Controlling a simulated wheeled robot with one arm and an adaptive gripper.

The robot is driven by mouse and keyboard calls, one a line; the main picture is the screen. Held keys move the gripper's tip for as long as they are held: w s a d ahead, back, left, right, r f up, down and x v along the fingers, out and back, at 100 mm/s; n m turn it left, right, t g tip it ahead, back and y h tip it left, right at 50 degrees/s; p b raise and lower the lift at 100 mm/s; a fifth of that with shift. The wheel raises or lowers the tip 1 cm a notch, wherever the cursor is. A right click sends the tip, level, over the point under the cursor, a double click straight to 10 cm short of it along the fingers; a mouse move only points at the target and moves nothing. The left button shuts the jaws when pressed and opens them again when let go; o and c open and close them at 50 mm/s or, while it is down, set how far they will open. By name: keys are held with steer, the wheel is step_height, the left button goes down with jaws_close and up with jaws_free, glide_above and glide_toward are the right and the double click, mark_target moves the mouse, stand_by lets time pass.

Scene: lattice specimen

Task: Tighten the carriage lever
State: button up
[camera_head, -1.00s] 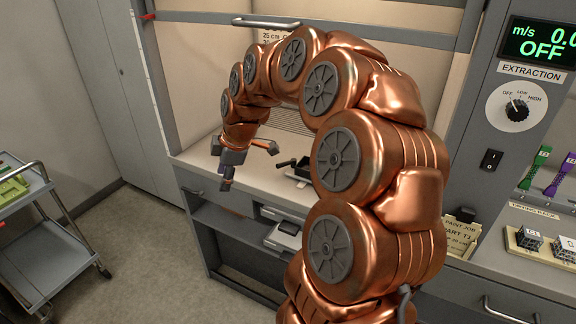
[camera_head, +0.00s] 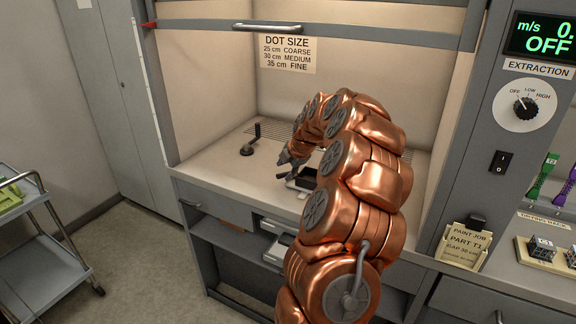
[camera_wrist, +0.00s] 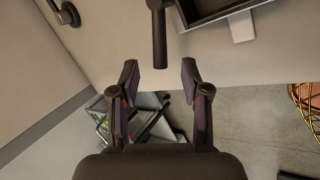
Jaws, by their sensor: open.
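In the wrist view a dark rod-like lever (camera_wrist: 159,38) with a round upper end stands beside a dark open-topped box (camera_wrist: 212,12), which I take to be the carriage. My gripper (camera_wrist: 159,80) is open; its two fingers are apart and empty, with the lever's near end just beyond and between the tips. I cannot tell whether they touch. In the head view my gripper (camera_head: 289,172) is low over the cabinet's worktop, at the left side of the dark box (camera_head: 302,184). The lever cannot be made out there behind my gripper and arm.
A dark upright handle on a round base (camera_head: 250,146) stands on the worktop (camera_head: 215,166) to the left. A sign on dot size (camera_head: 288,54) hangs behind. A paint job card (camera_head: 466,243) stands right of my arm. A trolley (camera_head: 40,240) is at left.

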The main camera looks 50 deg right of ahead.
mark_target(282, 174)
steer(key=shift+p+x, duration=0.7)
steer(key=shift+x, duration=2.05)
steer(key=shift+c, duration=0.5)
jaws_close()
